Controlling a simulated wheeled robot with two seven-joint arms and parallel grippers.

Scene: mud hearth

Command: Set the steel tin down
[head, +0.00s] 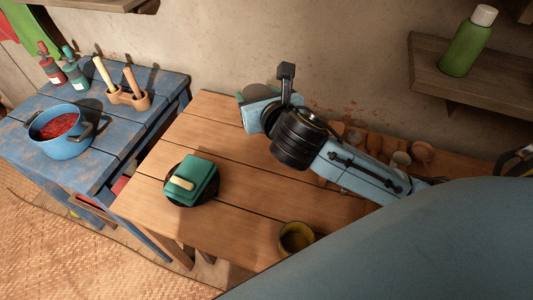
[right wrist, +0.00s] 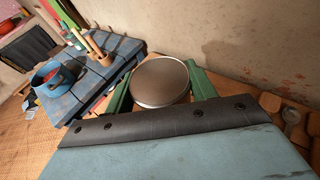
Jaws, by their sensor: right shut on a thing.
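The steel tin (right wrist: 160,82) shows in the right wrist view as a round, brownish-grey metal lid with a pale side. It sits between the two green fingers of my right gripper (head: 245,98), which is shut on it. In the head view, the gripper is over the back left part of the wooden table (head: 240,220), near the wall. There the tin is mostly hidden by the gripper and wrist. I cannot tell whether its base touches the table. My left gripper is in neither view.
A blue table (head: 95,165) with a blue pot (head: 66,145) is at left. A shelf holds a green bottle (head: 466,45).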

